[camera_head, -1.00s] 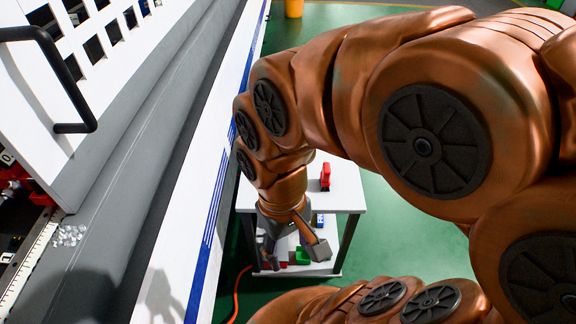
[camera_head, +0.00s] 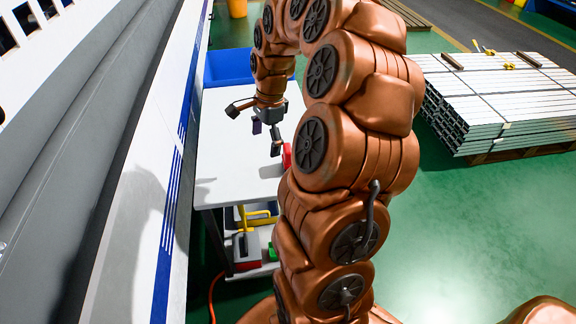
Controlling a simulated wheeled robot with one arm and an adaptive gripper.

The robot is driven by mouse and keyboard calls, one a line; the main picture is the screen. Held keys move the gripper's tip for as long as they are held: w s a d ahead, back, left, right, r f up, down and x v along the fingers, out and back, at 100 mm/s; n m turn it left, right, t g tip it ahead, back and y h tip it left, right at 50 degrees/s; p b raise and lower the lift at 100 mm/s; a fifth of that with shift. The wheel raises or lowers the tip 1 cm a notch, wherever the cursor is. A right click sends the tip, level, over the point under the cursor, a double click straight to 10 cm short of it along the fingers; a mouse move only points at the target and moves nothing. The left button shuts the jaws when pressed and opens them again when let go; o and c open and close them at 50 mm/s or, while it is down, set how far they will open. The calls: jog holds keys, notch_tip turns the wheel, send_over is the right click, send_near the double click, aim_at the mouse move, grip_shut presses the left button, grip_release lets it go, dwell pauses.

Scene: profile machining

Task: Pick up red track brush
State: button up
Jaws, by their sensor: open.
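A red object (camera_head: 286,156), likely the track brush, stands on the white table top near its right edge. My arm hides part of it. My gripper (camera_head: 254,130) is open and empty above the table, with its fingers spread wide. One finger is to the left, and the other is close to the red object in the picture. I cannot tell whether that finger touches it.
The white table (camera_head: 228,165) has clear room at its front and left. A blue bin (camera_head: 228,67) sits at its far end. A lower shelf holds red, green and yellow items. A large white machine (camera_head: 130,200) stands close on the left. Stacked metal profiles (camera_head: 500,100) lie at right.

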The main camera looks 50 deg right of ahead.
aim_at(288, 147)
jog(key=d+f+m, duration=0.1)
jog(key=d, duration=0.1)
jog(key=d+f+m, duration=0.2)
jog(key=d, duration=0.1)
jog(key=d+f+m+b, duration=0.1)
jog(key=d, duration=0.2)
jog(key=shift+s+f, duration=0.15)
jog(key=shift+f, duration=0.15)
jog(key=shift+d+f, duration=0.1)
jog(key=shift+f, duration=0.2)
jog(key=shift+a+f+p, duration=0.2)
jog(key=shift+f+p, duration=0.3)
jog(key=shift+f, duration=3.1)
jog(key=c, duration=1.3)
